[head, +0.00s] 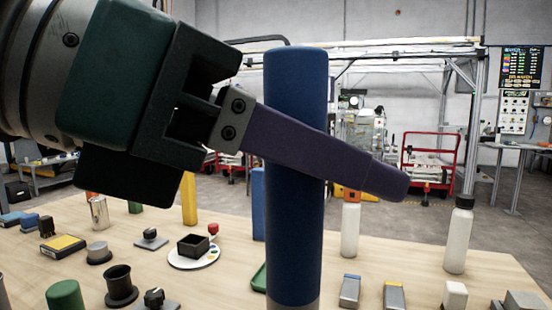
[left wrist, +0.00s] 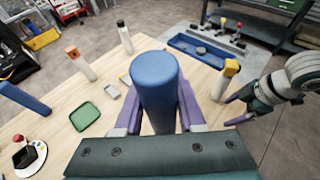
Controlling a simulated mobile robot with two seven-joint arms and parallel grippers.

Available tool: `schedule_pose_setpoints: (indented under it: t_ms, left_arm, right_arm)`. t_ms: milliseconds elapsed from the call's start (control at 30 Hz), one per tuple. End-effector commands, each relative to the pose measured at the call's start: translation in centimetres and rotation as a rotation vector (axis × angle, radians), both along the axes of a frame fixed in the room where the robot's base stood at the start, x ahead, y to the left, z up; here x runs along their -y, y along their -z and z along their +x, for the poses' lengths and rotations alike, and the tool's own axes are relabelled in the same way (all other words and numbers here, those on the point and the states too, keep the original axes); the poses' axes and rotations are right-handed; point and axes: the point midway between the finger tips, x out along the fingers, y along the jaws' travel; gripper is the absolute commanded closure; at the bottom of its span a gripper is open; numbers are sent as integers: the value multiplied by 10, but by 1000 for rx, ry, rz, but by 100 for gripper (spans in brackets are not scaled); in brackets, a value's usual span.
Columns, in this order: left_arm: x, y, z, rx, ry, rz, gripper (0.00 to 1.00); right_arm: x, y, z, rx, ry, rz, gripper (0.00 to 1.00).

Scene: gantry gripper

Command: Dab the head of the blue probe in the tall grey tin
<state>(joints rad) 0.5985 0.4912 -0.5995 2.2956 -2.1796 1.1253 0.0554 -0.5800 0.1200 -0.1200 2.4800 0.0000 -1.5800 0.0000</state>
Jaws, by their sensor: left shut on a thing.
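The blue probe (head: 295,230) is a thick, upright blue cylinder with a grey section at the bottom edge of the head view. My left gripper (head: 385,180) is shut on it, with one purple finger crossing in front of it. In the left wrist view the probe (left wrist: 155,85) stands between both purple fingers. Its lower end is out of sight. A shiny grey can (head: 98,212) stands at the back left of the table; I cannot tell if it is the tall grey tin. My right gripper (left wrist: 236,108) shows at the right of the left wrist view, fingers apart and empty.
White bottles (head: 350,230) (head: 457,240) stand to the right of the probe. A green tray (left wrist: 85,116) and a palette-like disc with a black box (head: 193,246) lie on the wooden table.

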Motion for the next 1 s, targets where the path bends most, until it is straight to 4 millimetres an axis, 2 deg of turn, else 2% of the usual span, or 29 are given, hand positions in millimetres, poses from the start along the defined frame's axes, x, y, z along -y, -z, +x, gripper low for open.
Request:
schedule_pose_setpoints:
  t_ms: [167, 600, 1000]
  left_arm:
    - [1, 11, 0, 0, 1, 0, 100]
    - [0, 56, 0, 0, 1, 0, 100]
    - [0, 59, 0, 0, 1, 0, 100]
  right_arm:
    - [0, 9, 0, 0, 0, 0, 14]
    - [0, 44, 0, -1, 0, 0, 14]
    - [0, 45, 0, -1, 0, 0, 14]
